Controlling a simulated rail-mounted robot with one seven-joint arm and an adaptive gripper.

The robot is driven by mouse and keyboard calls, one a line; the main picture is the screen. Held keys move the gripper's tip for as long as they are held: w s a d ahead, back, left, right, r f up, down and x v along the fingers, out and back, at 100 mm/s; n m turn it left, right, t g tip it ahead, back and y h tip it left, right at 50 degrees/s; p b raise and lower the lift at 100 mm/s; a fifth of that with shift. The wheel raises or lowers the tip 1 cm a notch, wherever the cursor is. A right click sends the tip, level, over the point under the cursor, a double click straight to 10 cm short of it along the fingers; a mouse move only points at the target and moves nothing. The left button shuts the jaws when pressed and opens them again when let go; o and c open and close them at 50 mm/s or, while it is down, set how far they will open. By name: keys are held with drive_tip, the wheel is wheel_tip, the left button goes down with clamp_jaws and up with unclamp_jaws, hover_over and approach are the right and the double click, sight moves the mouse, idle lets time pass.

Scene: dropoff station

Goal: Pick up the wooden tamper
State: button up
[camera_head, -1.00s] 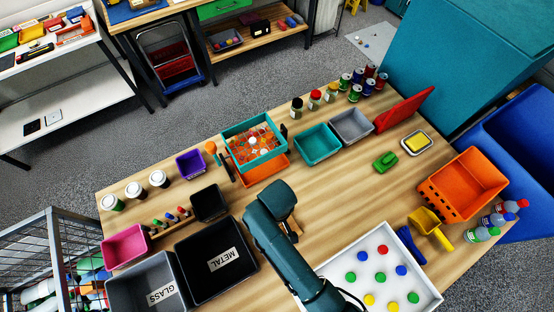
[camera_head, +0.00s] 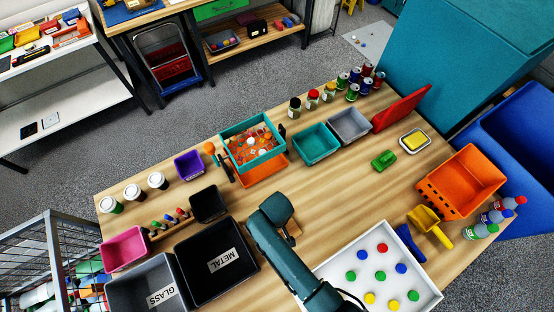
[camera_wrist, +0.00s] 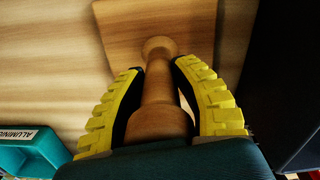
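The wooden tamper (camera_wrist: 158,88) shows in the wrist view as a turned wooden handle with a round knob at its far end and a thicker end near the wrist. My gripper (camera_wrist: 159,70) has yellow ribbed fingers with dark inner pads, one on each side of the tamper. Their tips close in against its narrow part, with a small gap beside the right finger farther back. In the head view, my arm hides the gripper and the tamper. I cannot tell whether the tamper is clear of the surface below.
A flat wooden board (camera_wrist: 195,25) lies under the gripper. A black METAL bin (camera_head: 238,280) stands close left of my arm in the head view, and a white tray (camera_head: 330,262) is close right. A teal bin (camera_head: 318,157) stands behind; the tabletop between is clear.

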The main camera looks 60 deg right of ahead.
clamp_jaws()
wheel_tip(320, 180, up, 10)
drive_tip(key=shift+r, duration=0.1)
unclamp_jaws()
clamp_jaws()
wheel_tip(320, 180, up, 16)
drive_tip(key=p, duration=0.9)
